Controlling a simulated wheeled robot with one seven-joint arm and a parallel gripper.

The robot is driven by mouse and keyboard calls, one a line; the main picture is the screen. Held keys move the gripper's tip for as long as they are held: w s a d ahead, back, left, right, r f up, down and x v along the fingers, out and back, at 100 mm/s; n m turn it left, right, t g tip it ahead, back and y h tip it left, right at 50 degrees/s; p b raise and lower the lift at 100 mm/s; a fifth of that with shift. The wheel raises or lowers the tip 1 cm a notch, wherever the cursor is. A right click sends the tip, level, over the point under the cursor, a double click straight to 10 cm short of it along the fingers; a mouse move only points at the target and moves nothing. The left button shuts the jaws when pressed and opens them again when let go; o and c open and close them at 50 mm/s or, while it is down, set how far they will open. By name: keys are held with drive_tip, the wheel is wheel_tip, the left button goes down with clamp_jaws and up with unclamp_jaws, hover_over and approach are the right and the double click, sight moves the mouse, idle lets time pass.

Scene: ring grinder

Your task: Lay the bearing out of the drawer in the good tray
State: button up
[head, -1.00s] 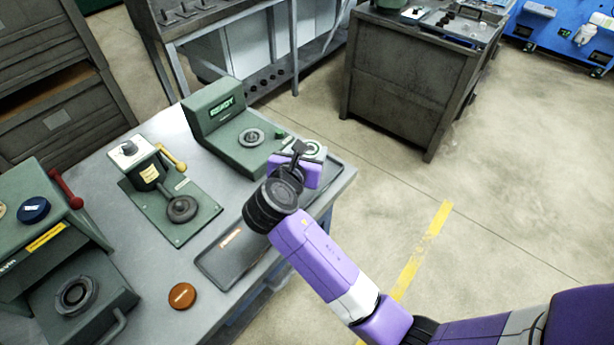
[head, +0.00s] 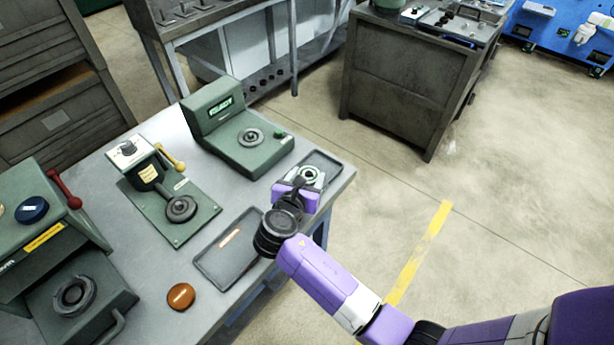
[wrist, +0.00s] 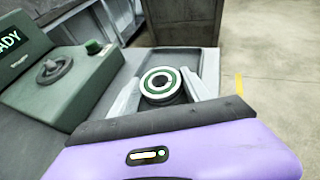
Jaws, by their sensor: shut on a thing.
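The bearing (head: 308,175) is a metal ring with a green band. It also shows in the wrist view (wrist: 160,84), between the two pale fingertips. My gripper (head: 305,178) is shut on it; in the wrist view the fingers (wrist: 160,92) flank it on both sides. The bearing is over the small dark tray (head: 330,167) at the table's right corner, and this tray shows behind it in the wrist view (wrist: 178,58). I cannot tell whether the bearing touches the tray floor. I see no label naming this tray good. The drawer is not clearly visible.
Another dark tray with an orange label (head: 210,266) lies nearer on the table. A green tester reading READY (head: 235,130) stands left of the gripper. A green press (head: 170,205), a grinder (head: 50,250) and an orange disc (head: 181,296) occupy the left. The table's right edge is close.

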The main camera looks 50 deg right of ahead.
drive_tip(key=shift+f, duration=0.1)
drive_tip(key=o, duration=1.4)
drive_tip(key=v, duration=1.2)
drive_tip(key=shift+b, duration=0.4)
drive_tip(key=shift+a, duration=0.1)
